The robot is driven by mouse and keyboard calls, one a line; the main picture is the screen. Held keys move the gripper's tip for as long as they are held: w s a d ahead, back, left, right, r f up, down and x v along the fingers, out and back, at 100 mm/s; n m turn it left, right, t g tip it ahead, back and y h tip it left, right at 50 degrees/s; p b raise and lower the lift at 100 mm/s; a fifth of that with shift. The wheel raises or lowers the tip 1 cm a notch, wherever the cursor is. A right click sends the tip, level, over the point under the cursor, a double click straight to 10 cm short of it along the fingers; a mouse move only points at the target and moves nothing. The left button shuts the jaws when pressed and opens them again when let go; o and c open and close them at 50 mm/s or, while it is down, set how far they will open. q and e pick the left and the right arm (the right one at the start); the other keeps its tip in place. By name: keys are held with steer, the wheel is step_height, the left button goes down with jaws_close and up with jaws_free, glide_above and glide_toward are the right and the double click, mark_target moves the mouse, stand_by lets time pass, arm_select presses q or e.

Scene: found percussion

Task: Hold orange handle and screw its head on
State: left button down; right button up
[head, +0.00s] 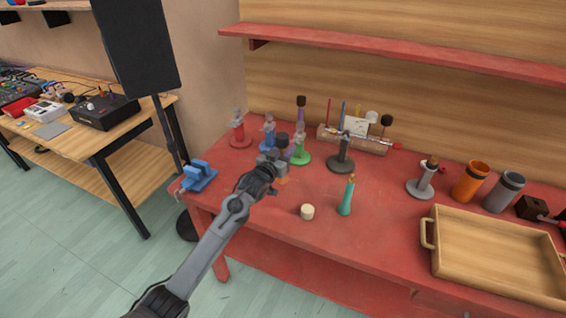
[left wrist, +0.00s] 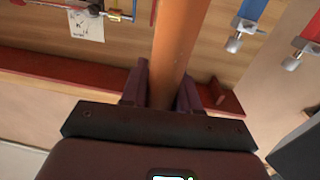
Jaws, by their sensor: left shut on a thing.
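My left gripper (head: 275,165) is shut on the orange handle (left wrist: 171,50) above the left part of the red table. In the left wrist view the handle runs between the two dark fingers (left wrist: 160,88). In the head view only a small orange bit (head: 284,181) shows below the gripper. A dark cylindrical head (head: 282,140) shows just above the gripper; I cannot tell whether it is joined to the handle. A cream cylindrical head (head: 307,212) sits loose on the table, beside an upright teal handle (head: 347,195). My right gripper is not in view.
Red (head: 240,132), blue (head: 268,133) and green (head: 300,148) stands are close behind the gripper. A blue vise (head: 198,177) is at the left edge. A dark stand (head: 341,155), a rack (head: 352,140) and a wooden tray (head: 490,250) lie rightward. The front middle is mostly clear.

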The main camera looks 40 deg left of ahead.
arm_select(q)
steer(key=shift+a+f, duration=0.25)
steer(key=shift+a, duration=0.25)
steer(key=shift+f+b, duration=0.6)
steer(key=shift+f, duration=1.4)
steer(key=shift+f, duration=0.2)
steer(key=c, duration=0.8)
jaws_free()
steer(key=shift+r, duration=0.1)
